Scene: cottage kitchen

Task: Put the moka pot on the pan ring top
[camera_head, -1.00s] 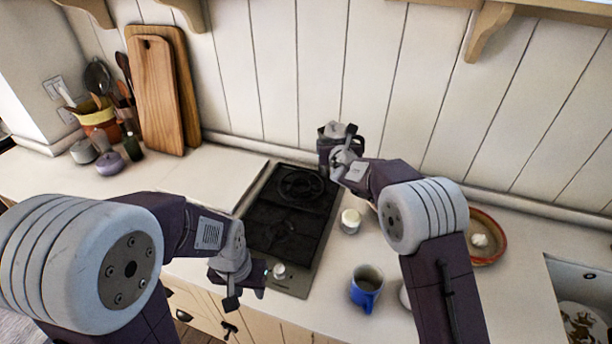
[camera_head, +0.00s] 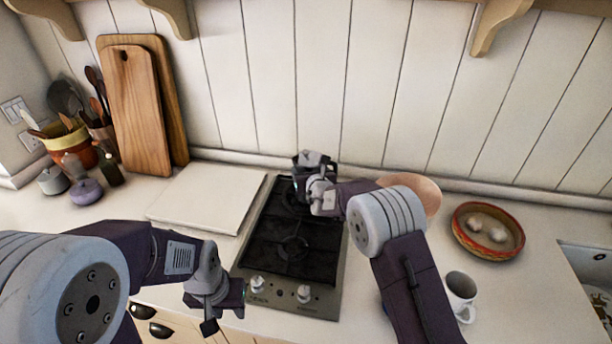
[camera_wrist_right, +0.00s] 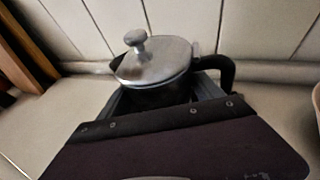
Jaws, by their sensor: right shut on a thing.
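The moka pot (camera_head: 312,158) is at the back of the black hob (camera_head: 262,262). In the right wrist view the pot (camera_wrist_right: 157,64) looks upright, with a silver knobbed lid and a black handle to the right. My right gripper (camera_head: 318,178) is shut on its body. I cannot tell whether the pot hangs above the hob or touches it. The hob's back ring (camera_head: 290,196) is partly hidden by the pot and gripper, and its front ring (camera_head: 293,248) is bare. My left gripper (camera_head: 222,310) is by the counter's front edge, its jaw opening unclear.
A pale board (camera_head: 205,198) lies left of the hob. Cutting boards (camera_head: 140,110), a utensil pot (camera_head: 65,145) and small jars stand farther left. To the right are a bowl (camera_head: 462,235) with eggs or bulbs, a white mug (camera_head: 460,285) and the sink edge.

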